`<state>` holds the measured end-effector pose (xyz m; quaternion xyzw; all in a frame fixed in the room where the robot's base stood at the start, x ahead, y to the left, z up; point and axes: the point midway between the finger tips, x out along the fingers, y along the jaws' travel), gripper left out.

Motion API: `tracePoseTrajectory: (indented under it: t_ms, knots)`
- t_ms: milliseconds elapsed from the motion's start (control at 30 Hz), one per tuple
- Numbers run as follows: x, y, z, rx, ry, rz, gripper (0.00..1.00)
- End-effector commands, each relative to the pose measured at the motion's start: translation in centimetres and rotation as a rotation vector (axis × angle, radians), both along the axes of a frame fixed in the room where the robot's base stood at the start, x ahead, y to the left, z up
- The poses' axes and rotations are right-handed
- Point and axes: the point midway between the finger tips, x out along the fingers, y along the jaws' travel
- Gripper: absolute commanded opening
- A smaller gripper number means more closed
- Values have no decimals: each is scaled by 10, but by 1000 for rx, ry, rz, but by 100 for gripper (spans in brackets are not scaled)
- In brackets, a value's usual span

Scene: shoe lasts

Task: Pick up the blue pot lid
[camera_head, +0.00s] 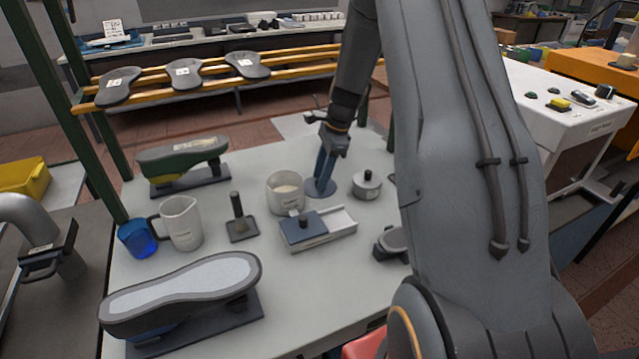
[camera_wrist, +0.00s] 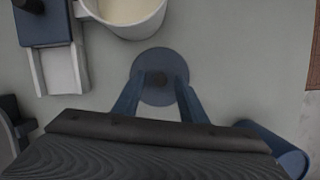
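The blue pot lid (camera_head: 312,189) is a flat grey-blue disc lying on the grey table, just right of the off-white pot (camera_head: 285,200). I cannot tell whether the fingertips touch the disc.
A round grey weight-like thing with a dark knob (camera_head: 367,186) stands close right of the lid. A white-and-blue slide box (camera_head: 318,229) lies nearer. A jug (camera_head: 181,222), a blue cup (camera_head: 137,238) and shoe lasts (camera_head: 185,290) stand on the left.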

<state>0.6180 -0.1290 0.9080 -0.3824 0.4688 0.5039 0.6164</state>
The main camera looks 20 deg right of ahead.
Motion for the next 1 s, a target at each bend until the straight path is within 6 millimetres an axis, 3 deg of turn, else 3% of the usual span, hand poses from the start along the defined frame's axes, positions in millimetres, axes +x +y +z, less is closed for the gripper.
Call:
tracePoseTrajectory:
  t_ms: [333, 567, 867, 1000]
  knots:
    - [0, 2, -7, -1, -1, 1, 37]
    - [0, 2, -7, -1, -1, 1, 0]
    - [1, 2, -4, -1, -2, 0, 0]
    - [2, 1, 9, -1, -5, 2, 0]
